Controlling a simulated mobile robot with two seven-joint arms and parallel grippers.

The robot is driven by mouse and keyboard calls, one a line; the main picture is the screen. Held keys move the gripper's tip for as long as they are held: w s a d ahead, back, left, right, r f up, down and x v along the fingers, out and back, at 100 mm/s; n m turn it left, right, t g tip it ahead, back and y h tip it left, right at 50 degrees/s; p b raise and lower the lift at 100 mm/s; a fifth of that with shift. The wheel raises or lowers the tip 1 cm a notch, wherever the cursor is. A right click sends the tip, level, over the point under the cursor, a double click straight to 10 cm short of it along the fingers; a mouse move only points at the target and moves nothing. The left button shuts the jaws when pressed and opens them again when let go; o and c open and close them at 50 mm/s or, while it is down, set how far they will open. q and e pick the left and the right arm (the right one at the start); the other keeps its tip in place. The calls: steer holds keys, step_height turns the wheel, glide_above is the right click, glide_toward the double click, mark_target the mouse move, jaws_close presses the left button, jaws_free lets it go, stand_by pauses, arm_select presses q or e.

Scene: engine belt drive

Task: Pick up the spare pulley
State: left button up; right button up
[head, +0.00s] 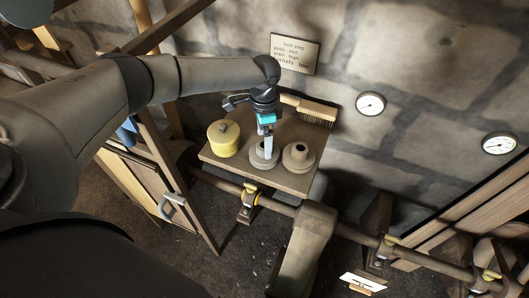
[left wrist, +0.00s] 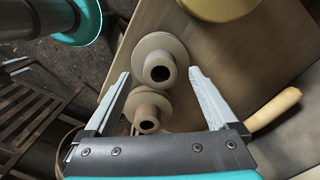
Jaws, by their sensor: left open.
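Two similar grey-brown flanged pulleys stand on a small wooden shelf (head: 285,183). I cannot tell by looks which is the spare. The middle pulley (head: 258,161) is under my left gripper (head: 267,156) and partly hidden by its fingers. The other pulley (head: 299,157) stands just to its right. In the left wrist view, the middle pulley (left wrist: 146,52) shows its dark bore between the spread fingertips of the left gripper (left wrist: 158,75). The other pulley (left wrist: 147,98) is lower, also between the fingers. The left gripper is open and points down. My right gripper is not in view.
A yellow lidded pot (head: 223,139) stands left of the pulleys; its edge shows in the left wrist view (left wrist: 220,6). A brush (head: 317,112) lies behind them against the stone wall. A pipe (head: 275,205) runs below the shelf front.

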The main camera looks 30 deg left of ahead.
arm_select(q)
steer(key=shift+f, duration=1.25)
steer(key=shift+c, duration=0.4)
jaws_close()
steer(key=shift+w+r, duration=0.15)
steer(key=shift+w, duration=0.05)
